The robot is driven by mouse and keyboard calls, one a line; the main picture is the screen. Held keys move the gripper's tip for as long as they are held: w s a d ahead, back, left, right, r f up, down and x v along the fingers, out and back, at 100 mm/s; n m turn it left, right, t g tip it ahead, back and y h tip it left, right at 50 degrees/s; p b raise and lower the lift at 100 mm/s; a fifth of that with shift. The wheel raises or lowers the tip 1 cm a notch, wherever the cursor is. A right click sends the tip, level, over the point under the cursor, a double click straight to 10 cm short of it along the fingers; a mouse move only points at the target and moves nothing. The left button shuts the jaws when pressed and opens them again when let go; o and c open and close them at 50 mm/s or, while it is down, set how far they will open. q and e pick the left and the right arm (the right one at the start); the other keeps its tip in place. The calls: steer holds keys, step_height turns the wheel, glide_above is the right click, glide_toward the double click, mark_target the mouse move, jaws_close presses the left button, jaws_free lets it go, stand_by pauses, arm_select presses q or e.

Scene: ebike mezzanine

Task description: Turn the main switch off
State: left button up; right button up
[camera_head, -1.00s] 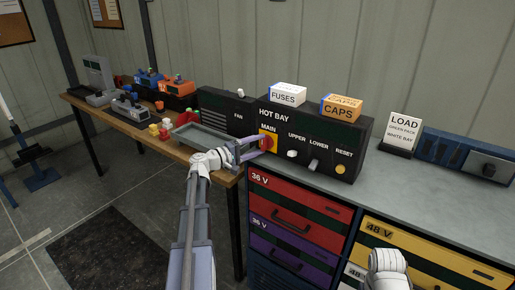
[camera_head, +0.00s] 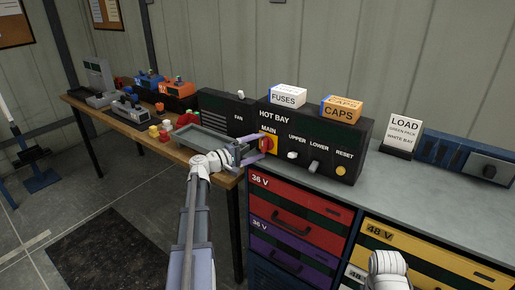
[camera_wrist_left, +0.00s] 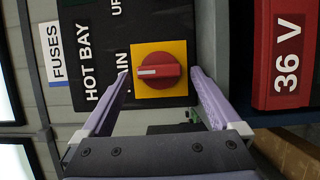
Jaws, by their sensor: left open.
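The main switch (camera_head: 268,145) is a red rotary knob on a yellow plate under the MAIN label on the black HOT BAY panel (camera_head: 312,143). In the left wrist view the knob (camera_wrist_left: 158,71) shows upright with respect to the panel's text, its white mark toward the text's top. My left gripper (camera_head: 257,149) is open in front of the switch. In the left wrist view its two purple fingers lie on either side of the yellow plate, apart from the knob. Contact with the panel cannot be told. My right gripper's fingers are out of view.
Beside the switch are the UPPER and LOWER toggles (camera_head: 314,166) and a yellow RESET button (camera_head: 341,171). FUSES (camera_head: 288,96) and CAPS (camera_head: 342,108) boxes sit on top. A grey tray (camera_head: 200,142) lies left. The red 36 V drawer (camera_head: 300,205) is below.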

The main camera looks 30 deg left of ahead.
arm_select(q)
steer(key=v, duration=0.8)
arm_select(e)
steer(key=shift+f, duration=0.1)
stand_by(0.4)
